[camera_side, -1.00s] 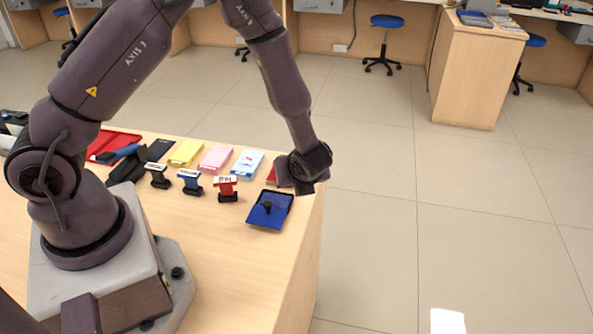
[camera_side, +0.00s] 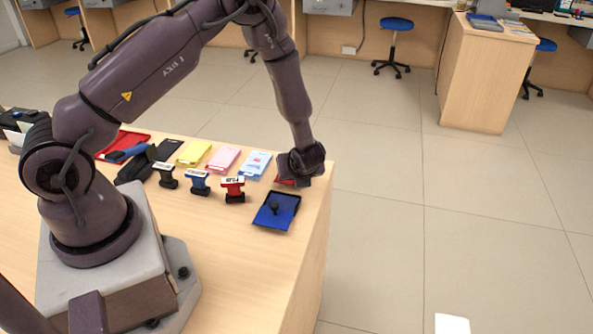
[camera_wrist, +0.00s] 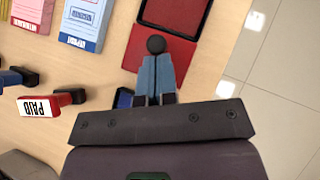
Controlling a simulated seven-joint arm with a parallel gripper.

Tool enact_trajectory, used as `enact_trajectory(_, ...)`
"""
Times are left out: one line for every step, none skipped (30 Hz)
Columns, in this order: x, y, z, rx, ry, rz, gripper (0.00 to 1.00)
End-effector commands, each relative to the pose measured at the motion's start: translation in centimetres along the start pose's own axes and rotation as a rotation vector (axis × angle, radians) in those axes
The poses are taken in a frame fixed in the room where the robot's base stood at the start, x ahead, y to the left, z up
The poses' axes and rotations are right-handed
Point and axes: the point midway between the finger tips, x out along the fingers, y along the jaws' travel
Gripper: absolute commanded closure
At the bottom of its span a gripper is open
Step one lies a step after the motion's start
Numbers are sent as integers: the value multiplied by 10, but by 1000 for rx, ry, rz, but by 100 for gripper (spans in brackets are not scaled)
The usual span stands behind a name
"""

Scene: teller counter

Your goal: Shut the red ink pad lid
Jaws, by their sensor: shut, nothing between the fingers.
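The red ink pad (camera_wrist: 189,45) is at the top of the wrist view. A round black knob (camera_wrist: 156,44) shows over the red part, just beyond my fingertips. In the side view only a red sliver of the pad (camera_side: 284,181) shows; my gripper hides the rest. My gripper (camera_wrist: 157,62) is shut and empty, by the knob; I cannot tell whether they touch.
A blue ink pad (camera_side: 283,221) with a black knob lies in front, near the counter's right edge. A red stamp (camera_side: 233,187) and other stamps stand to the left. Blue, pink and yellow pads of slips (camera_side: 222,159) lie behind them. Open floor lies beyond the edge.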

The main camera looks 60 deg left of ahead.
Motion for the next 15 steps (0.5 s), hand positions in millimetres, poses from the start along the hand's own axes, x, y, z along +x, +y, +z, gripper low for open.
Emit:
enact_trajectory(2, -2, 2, -2, -1, 0, 100)
enact_trajectory(4, -4, 5, -4, -1, 0, 100)
enact_trajectory(8, -7, 9, -4, -1, 0, 100)
enact_trajectory(12, -9, 13, -5, -3, 0, 100)
enact_trajectory(16, -12, 18, -6, -2, 1, 100)
enact_trajectory(21, -16, 23, -5, -2, 0, 100)
enact_trajectory(25, -19, 27, -5, -2, 1, 100)
enact_trajectory(29, -21, 31, -5, -2, 2, 100)
enact_trajectory(33, -24, 35, -5, -1, 1, 100)
enact_trajectory(35, -26, 37, -4, -1, 1, 100)
enact_trajectory(37, -27, 39, -3, 0, 1, 100)
enact_trajectory(38, -29, 41, -1, -1, 0, 100)
enact_trajectory(39, -30, 42, -2, -1, 0, 100)
enact_trajectory(40, -30, 43, -1, -1, 0, 100)
enact_trajectory(40, -30, 44, -1, -1, 1, 100)
